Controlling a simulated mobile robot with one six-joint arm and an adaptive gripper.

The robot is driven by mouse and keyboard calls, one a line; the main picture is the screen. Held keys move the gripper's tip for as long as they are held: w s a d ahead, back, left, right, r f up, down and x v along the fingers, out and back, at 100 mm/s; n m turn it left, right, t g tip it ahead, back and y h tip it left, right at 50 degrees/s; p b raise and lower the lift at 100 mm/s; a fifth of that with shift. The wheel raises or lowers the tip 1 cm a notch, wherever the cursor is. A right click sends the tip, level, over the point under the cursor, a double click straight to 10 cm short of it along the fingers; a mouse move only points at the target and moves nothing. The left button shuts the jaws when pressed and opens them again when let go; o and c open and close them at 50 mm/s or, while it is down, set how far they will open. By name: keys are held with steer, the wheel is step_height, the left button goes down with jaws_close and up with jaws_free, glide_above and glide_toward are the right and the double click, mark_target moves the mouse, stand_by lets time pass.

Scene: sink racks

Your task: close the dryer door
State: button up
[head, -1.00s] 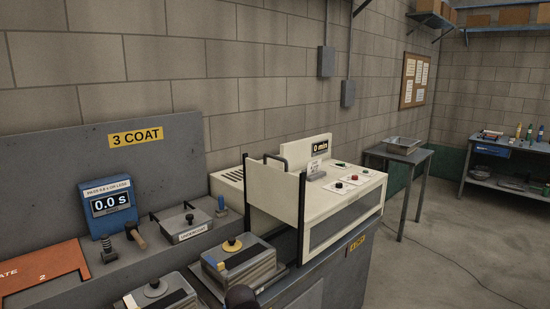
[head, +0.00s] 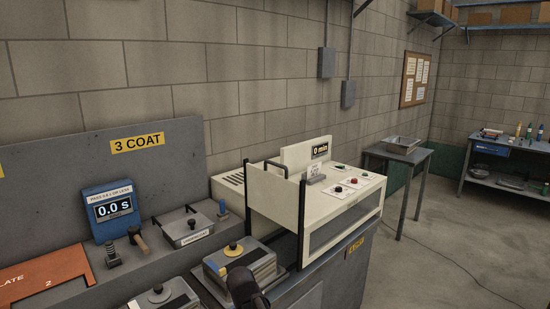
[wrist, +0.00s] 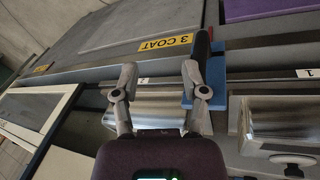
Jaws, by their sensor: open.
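The dryer (head: 345,205) is a cream box with a "0 min" display and buttons on top, right of centre in the head view. Its door (head: 268,188) is a cream panel on the left end, between dark upright rails, with a dark handle at its top edge. The panel stands raised above the dryer's top. A cream surface with a dark edge, probably part of the dryer (wrist: 28,105), shows at the left of the wrist view. My gripper (wrist: 158,82) is open and empty, apart from the door. Only a dark part of my arm shows low in the head view.
A lidded metal tank (head: 235,265) with a yellow knob stands left of the dryer. A "3 COAT" sign (wrist: 165,45) is on the back panel. A side table (head: 400,155) stands at right.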

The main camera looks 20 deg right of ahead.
steer(key=w+d+r+n+t+h+p, duration=0.1)
steer(key=w+d+r+t+h+p, duration=0.15)
steer(key=w+d+r+p, duration=0.4)
steer(key=w+d+r+n+t+h+p, duration=0.1)
steer(key=w+d+r+h+p, duration=0.15)
steer(key=w+r, duration=0.65)
steer(key=n+t+h+p, duration=0.4)
steer(key=n+t+p, duration=0.1)
steer(key=p, duration=0.6)
glide_toward(275, 165)
steer(key=s+a, duration=0.2)
steer(key=s, duration=0.1)
steer(key=shift+w+d+r+t, duration=0.1)
steer(key=shift+w+r+t, duration=0.15)
steer(key=shift+w, duration=0.2)
steer(key=b+x, duration=0.2)
steer(key=x, duration=1.1)
steer(key=shift+w+d+f, duration=0.2)
steer(key=shift+w+f, duration=0.05)
jaws_close()
